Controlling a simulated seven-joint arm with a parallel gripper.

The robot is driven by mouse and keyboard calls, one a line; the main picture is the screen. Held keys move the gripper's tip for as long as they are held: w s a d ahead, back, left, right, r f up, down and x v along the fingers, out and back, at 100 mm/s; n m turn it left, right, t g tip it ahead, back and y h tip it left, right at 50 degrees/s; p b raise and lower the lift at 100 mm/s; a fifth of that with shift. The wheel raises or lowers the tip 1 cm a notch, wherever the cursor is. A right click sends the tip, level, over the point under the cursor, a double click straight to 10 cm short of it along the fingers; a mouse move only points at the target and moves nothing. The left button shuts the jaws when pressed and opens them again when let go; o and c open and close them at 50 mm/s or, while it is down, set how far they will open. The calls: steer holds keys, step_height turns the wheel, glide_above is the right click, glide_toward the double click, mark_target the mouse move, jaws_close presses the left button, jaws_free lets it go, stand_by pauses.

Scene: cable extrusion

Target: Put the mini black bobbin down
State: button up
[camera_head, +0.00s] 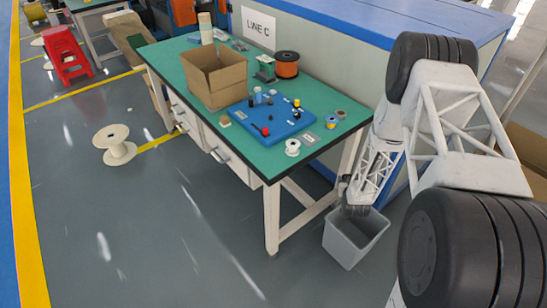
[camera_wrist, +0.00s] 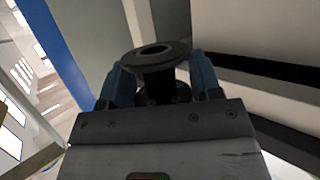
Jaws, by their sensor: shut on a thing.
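The mini black bobbin (camera_wrist: 165,56) shows in the wrist view, with its round flange and centre hole facing up in the picture. My gripper (camera_wrist: 160,78) is shut on it, with a blue finger on each side. In the head view my gripper (camera_head: 354,210) hangs down at the grey bin (camera_head: 345,248) on the floor, beside the table's right end. The bobbin cannot be made out in the head view, and I cannot tell how far it is from the bin.
The green-topped table (camera_head: 300,152) holds an open cardboard box (camera_head: 215,83), a blue board (camera_head: 262,133) with small parts, an orange spool (camera_head: 287,65) and a white spool (camera_head: 293,147). A large spool (camera_head: 115,147) stands on the floor. A blue-topped cabinet (camera_head: 340,72) is behind.

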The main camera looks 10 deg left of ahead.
steer(key=s+a+r+n+y, duration=0.2)
steer(key=s+a+r, duration=0.2)
steer(key=a+r, duration=0.35)
steer(key=s+a+r+n+y, duration=0.1)
steer(key=s+a+r+y, duration=0.1)
steer(key=s+a+r, duration=0.4)
steer(key=s+a+r+n+g+y, duration=0.2)
steer(key=s+a+r+n+y, duration=0.1)
steer(key=s+a+r, duration=0.7)
steer(key=shift+s+a+r, duration=0.35)
steer(key=shift+s+a, duration=0.65)
steer(key=shift+a, duration=0.2)
steer(key=shift+w, duration=0.1)
glide_above(273, 161)
steer(key=shift+f, duration=0.7)
steer(key=shift+f, duration=0.1)
steer(key=shift+f, duration=1.7)
steer(key=shift+f, duration=0.1)
